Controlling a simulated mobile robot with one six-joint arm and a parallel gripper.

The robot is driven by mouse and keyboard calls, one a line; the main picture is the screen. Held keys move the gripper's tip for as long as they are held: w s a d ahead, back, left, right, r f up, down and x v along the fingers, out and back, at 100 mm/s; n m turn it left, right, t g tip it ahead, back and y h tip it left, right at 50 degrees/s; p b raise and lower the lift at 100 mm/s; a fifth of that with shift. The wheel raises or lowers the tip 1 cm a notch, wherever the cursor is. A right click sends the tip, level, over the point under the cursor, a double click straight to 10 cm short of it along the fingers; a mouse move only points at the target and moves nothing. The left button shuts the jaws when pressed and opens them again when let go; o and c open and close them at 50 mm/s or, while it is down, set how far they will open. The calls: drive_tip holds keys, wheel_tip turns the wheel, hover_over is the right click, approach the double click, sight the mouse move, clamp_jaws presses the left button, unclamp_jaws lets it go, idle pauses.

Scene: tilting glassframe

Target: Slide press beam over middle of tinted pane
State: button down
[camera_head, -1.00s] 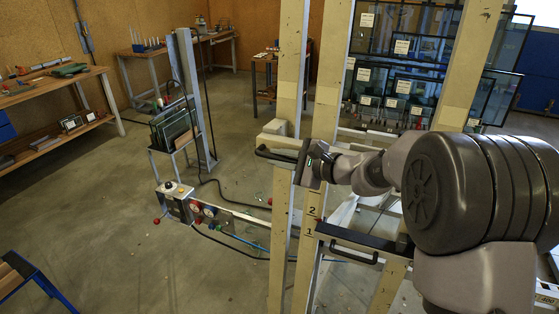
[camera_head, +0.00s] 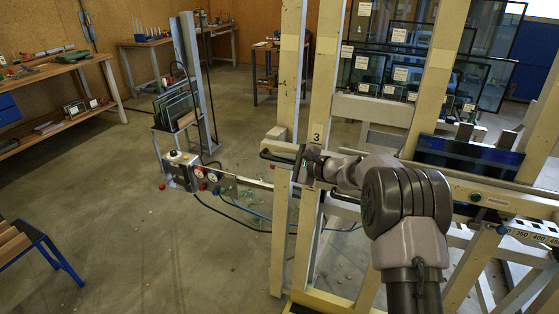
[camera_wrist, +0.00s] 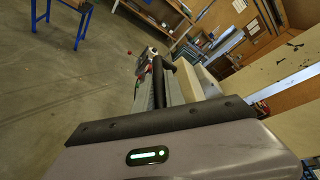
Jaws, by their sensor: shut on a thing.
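A cream press beam (camera_head: 480,194) with a black handle (camera_head: 278,156) runs across the cream uprights of the frame. My gripper (camera_head: 306,165) is at the beam's left part, shut on the handle beside the upright marked 3. In the wrist view the dark handle bar (camera_wrist: 158,82) runs away from my gripper (camera_wrist: 160,112); the grip itself is hidden. A dark blue tinted pane (camera_head: 468,156) shows at the right, above the beam in the picture. My arm covers the middle part of the beam.
A scale strip (camera_head: 530,235) lies at the right. The floor at the left is mostly clear.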

drive_tip(key=shift+f, duration=0.1)
drive_tip(key=c, duration=1.4)
unclamp_jaws()
drive_tip(key=p+v, duration=0.4)
drive_tip(key=v, duration=1.3)
drive_tip(key=shift+d+r, duration=0.15)
drive_tip(key=shift+r, duration=0.05)
drive_tip(key=shift+s, duration=0.2)
